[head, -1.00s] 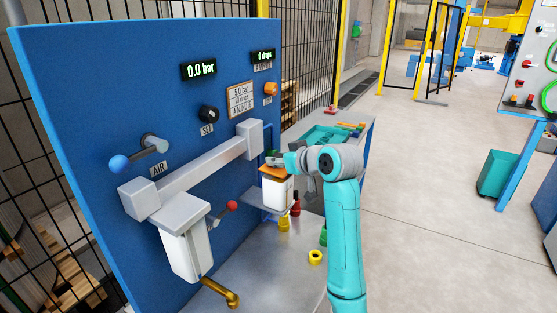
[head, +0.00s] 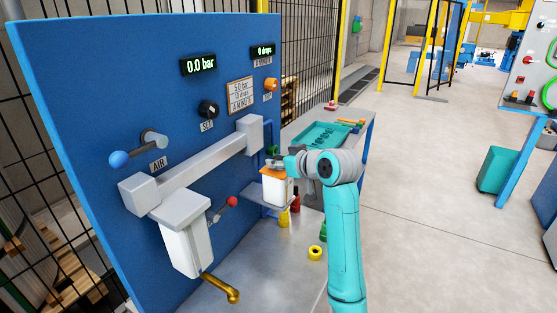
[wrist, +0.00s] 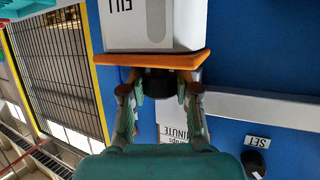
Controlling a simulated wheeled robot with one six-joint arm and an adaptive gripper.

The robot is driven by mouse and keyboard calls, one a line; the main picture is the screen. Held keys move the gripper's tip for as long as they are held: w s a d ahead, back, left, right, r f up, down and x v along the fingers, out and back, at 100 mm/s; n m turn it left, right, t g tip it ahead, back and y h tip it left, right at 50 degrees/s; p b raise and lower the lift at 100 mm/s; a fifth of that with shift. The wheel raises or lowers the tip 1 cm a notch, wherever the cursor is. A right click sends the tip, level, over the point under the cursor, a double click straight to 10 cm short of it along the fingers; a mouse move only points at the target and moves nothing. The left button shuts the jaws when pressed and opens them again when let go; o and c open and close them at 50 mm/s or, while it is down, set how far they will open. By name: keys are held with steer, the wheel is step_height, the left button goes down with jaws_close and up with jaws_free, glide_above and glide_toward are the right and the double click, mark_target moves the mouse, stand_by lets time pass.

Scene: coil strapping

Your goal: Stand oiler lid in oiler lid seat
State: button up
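The oiler lid (wrist: 112,58) is a flat orange plate with a black knob (wrist: 160,84). It lies against the white oiler cup marked FILL (wrist: 150,22), which appears upside down in the wrist view. In the head view the orange lid (head: 275,172) sits at the top of the white cup (head: 276,190). My gripper (wrist: 160,90) has its two fingers on either side of the knob and appears closed on it. In the head view my gripper (head: 274,161) is just above the lid. I cannot make out a separate lid seat.
The blue panel (head: 90,90) stands close on the left with a grey rail (head: 200,168) and a white filter bowl (head: 185,248). A teal tray (head: 325,134) lies on the bench behind. The floor at right is open.

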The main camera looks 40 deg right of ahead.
steer(key=o, duration=0.5)
steer(key=v, duration=1.2)
